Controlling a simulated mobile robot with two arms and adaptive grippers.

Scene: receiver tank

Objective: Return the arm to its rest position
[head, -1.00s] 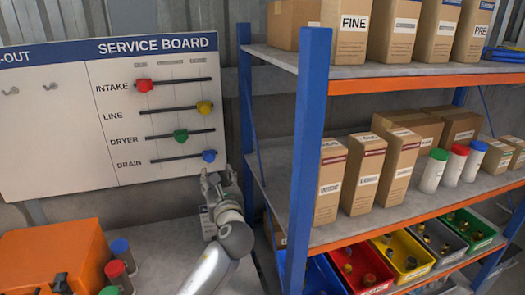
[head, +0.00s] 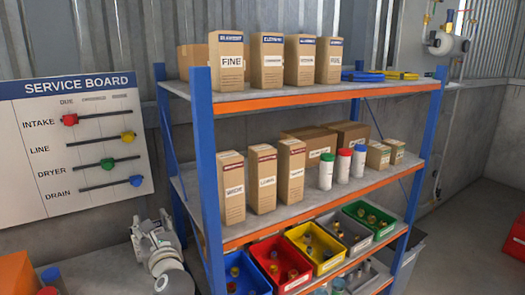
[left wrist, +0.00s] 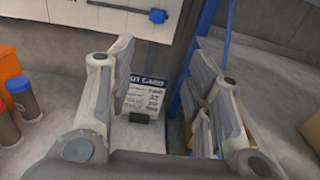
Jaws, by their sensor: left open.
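My left gripper (head: 152,232) is at the lower left in the head view, in front of the wall below the service board (head: 60,160). In the left wrist view the fingers of my left gripper (left wrist: 162,62) are spread apart with nothing between them. A white card with a dark blue header (left wrist: 146,95) stands upright beyond the fingers, with a small dark block at its foot. My right gripper is in neither view.
A blue and orange shelf rack (head: 205,165) stands close to the right of my left gripper, holding boxes, bottles and coloured bins. An orange case (head: 16,272) and capped bottles (head: 53,278) are at the lower left. Open floor (head: 465,235) lies to the right.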

